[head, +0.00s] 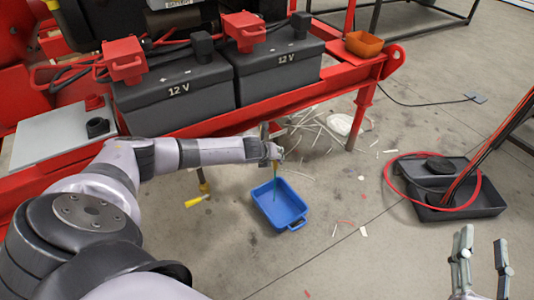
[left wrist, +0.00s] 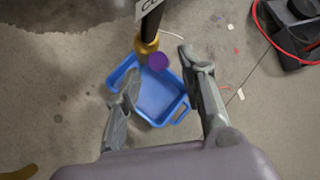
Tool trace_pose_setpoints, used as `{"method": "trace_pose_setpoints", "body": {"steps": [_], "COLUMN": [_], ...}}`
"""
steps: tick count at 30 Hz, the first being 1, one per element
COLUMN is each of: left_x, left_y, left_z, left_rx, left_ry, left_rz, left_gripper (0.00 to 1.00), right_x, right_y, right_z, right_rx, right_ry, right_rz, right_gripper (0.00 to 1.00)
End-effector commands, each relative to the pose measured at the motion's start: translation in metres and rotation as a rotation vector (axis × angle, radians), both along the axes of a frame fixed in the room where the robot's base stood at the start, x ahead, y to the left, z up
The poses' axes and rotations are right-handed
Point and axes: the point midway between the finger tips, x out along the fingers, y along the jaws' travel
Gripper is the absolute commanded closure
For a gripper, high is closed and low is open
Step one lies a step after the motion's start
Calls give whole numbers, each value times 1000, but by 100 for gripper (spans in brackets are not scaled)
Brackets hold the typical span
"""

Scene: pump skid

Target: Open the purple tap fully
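The purple tap (left wrist: 158,62) shows in the left wrist view as a round purple knob beside a brass fitting (left wrist: 147,45) on a dark pipe. My left gripper (left wrist: 157,66) is open, with one finger on each side of the knob in the picture and visible gaps between. I cannot tell how far the knob is in depth. In the head view my left gripper (head: 273,152) is small beside the red frame, and the purple knob cannot be made out. My right gripper (head: 483,243) is open and empty at the lower right.
A blue tray (head: 268,221) is on the floor below; it also shows in the left wrist view (left wrist: 159,96). A red frame (head: 330,82) carries two black batteries (head: 185,92). A yellow handle (head: 197,201) is left of the tray. A black tray (head: 470,207) stands right.

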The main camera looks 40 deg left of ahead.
Motion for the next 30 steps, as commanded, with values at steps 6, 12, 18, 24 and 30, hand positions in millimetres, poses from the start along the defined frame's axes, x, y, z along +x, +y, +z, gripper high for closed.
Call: {"method": "trace_pose_setpoints", "body": {"steps": [6, 12, 18, 24, 30], "left_x": [-24, -40, -46, -47, -48], "left_y": [-3, -7, -8, -8, -25], "left_z": [26, 44, 51, 52, 48], "left_rx": [2, 1, 2, 1, -36], "left_ry": [-1, 0, 0, 0, -5], "left_rz": [-1, -1, 2, 1, -6], "left_gripper": [63, 63, 63, 63, 63], "right_x": [0, 0, 0, 0, 0], "right_y": [0, 0, 0, 0, 0], "right_z": [0, 0, 0, 0, 0], "right_rx": [0, 0, 0, 0, 0], "right_ry": [0, 0, 0, 0, 0], "right_rz": [0, 0, 0, 0, 0], "right_gripper": [60, 60, 60, 60, 69]}}
